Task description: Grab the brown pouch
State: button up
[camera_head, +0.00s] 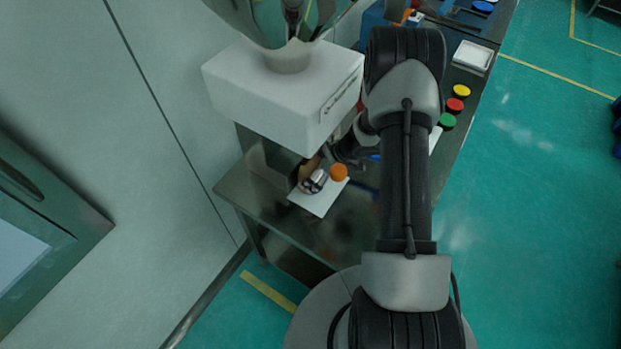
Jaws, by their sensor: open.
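A brown thing (310,168), likely the brown pouch, shows in the head view under the overhang of the white machine, at the back of the metal table. It is partly hidden by the machine and by a silver round object in front of it. My gripper (341,153) is open, just right of the brown thing and close to it. It is small and dark in the picture, and I cannot tell whether it touches the brown thing.
A silver object (315,181) and an orange ball (338,172) sit at a white plate (318,203) on the metal table (270,205). The white machine (280,95) overhangs closely. Yellow, red and green buttons (456,105) and a white tray (473,56) lie farther right.

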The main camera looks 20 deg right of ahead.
jog(key=shift+c, duration=0.2)
jog(key=c, duration=1.2)
